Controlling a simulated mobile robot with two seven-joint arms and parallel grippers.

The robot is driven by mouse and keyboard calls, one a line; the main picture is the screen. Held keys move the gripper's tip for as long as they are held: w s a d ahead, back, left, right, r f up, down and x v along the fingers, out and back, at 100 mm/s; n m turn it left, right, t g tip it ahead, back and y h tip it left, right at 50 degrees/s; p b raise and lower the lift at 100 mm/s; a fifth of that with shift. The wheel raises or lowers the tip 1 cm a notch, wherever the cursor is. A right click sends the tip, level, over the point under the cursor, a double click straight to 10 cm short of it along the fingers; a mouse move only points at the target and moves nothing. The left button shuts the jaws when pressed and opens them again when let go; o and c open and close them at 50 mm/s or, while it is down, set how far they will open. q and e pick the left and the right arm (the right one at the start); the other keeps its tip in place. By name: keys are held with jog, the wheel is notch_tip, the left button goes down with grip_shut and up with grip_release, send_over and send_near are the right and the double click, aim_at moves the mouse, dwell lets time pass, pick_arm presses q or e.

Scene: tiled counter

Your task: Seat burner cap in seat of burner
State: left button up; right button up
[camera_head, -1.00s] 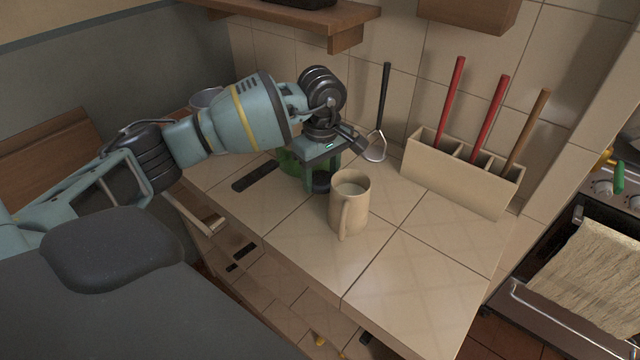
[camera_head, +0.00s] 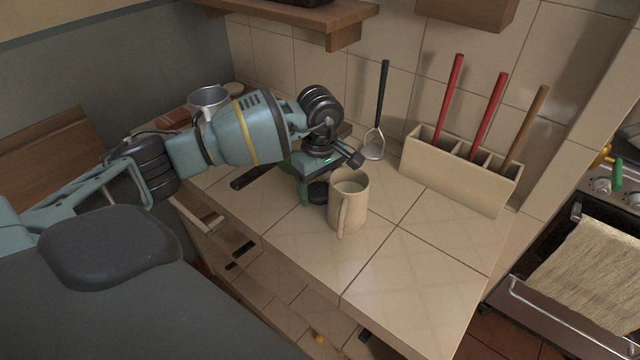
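A small black disc, which looks like the burner cap (camera_head: 318,192), is low between the fingers of my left gripper (camera_head: 317,187), just left of the mug. The fingers stand on either side of it, and the wrist and gripper body hide part of it. Whether it touches the counter is unclear. The stove (camera_head: 603,187) is cut off at the right edge, and no burner seat can be made out. My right gripper is out of view.
A beige mug (camera_head: 348,205) stands very close to the gripper. A holder (camera_head: 452,183) with red- and wooden-handled tools stands by the wall. A black-handled utensil (camera_head: 380,105) leans there. A towel (camera_head: 592,277) hangs on the oven. The counter's front right is clear.

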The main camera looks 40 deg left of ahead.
aim_at(320, 190)
pick_arm(q)
jog(key=shift+o, duration=0.2)
jog(key=shift+r, duration=0.1)
jog(key=shift+r, duration=0.3)
notch_tip(320, 190, up, 10)
jog(key=shift+o, duration=0.2)
jog(key=shift+r, duration=0.8)
jog(key=shift+o, duration=0.3)
jog(key=shift+d, duration=0.1)
